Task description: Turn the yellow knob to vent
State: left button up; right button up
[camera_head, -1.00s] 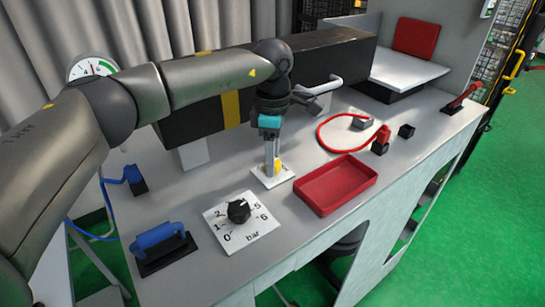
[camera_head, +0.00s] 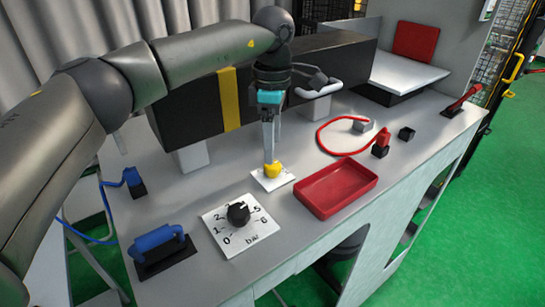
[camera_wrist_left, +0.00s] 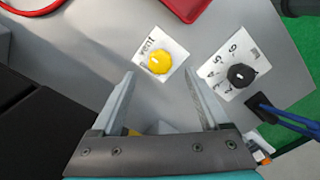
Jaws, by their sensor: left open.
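The yellow knob (camera_head: 273,170) sits on a small white plate (camera_head: 261,181) on the grey bench, left of the red tray. My left gripper (camera_head: 268,159) points down just above the knob in the head view. In the left wrist view its two fingers (camera_wrist_left: 159,75) are spread apart with nothing between them, and the knob lies just beyond the tips. My right gripper is not in view.
A black knob (camera_head: 238,213) on a white bar-scale plate stands in front. A blue handle (camera_head: 158,238) is at front left. The red tray (camera_head: 336,188) lies close on the right. A black box with a yellow band (camera_head: 229,98) stands behind.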

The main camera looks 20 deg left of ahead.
pick_arm(q)
notch_tip(320, 180, up, 10)
dwell(0.3)
